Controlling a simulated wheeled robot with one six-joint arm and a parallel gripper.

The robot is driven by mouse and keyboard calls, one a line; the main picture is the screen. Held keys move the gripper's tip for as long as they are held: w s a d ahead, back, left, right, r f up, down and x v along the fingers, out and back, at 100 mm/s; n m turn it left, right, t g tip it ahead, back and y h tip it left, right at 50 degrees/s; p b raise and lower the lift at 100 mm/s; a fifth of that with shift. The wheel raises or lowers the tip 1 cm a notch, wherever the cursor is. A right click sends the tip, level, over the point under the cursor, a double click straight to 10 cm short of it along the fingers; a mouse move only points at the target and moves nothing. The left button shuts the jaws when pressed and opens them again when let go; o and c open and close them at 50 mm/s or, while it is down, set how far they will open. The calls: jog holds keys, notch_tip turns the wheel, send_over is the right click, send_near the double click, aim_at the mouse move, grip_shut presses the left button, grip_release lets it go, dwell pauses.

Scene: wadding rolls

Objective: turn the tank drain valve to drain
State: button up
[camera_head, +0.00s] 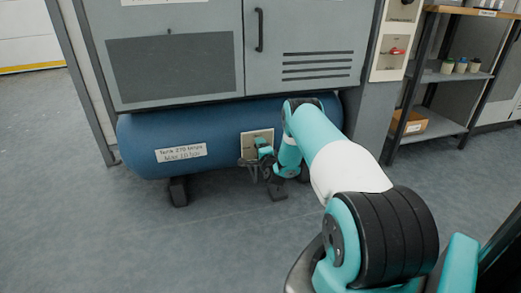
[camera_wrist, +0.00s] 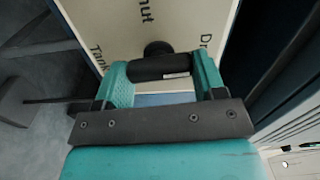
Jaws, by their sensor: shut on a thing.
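The drain valve has a black handle (camera_wrist: 160,67) on a cream label plate (camera_wrist: 110,22), close up in the wrist view. The plate reads "Tank" at the left, part of "shut" at the top and "Dr" at the right; the rest is cut off or hidden. My gripper (camera_wrist: 164,72) is shut on the handle, one teal finger at each end of it in the picture. I cannot tell which word the handle points to. In the head view the plate (camera_head: 247,138) is on the front of the blue tank (camera_head: 205,130), and my gripper (camera_head: 262,160) is against it, mostly covering the handle.
A grey cabinet (camera_head: 175,65) stands above the tank. Dark feet (camera_head: 178,191) hold the tank off the floor. A shelf rack (camera_head: 435,125) with a cardboard box (camera_head: 410,122) and cups stands at the right. The grey floor (camera_head: 100,235) at the left is clear.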

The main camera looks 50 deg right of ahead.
jog(key=shift+a+m, duration=0.1)
jog(key=shift+m, duration=0.5)
jog(key=o, duration=0.9)
jog(key=shift+w, duration=0.1)
jog(key=shift+s, duration=0.2)
jog(key=shift+p+v, duration=8.6)
jog(key=shift+p, duration=1.85)
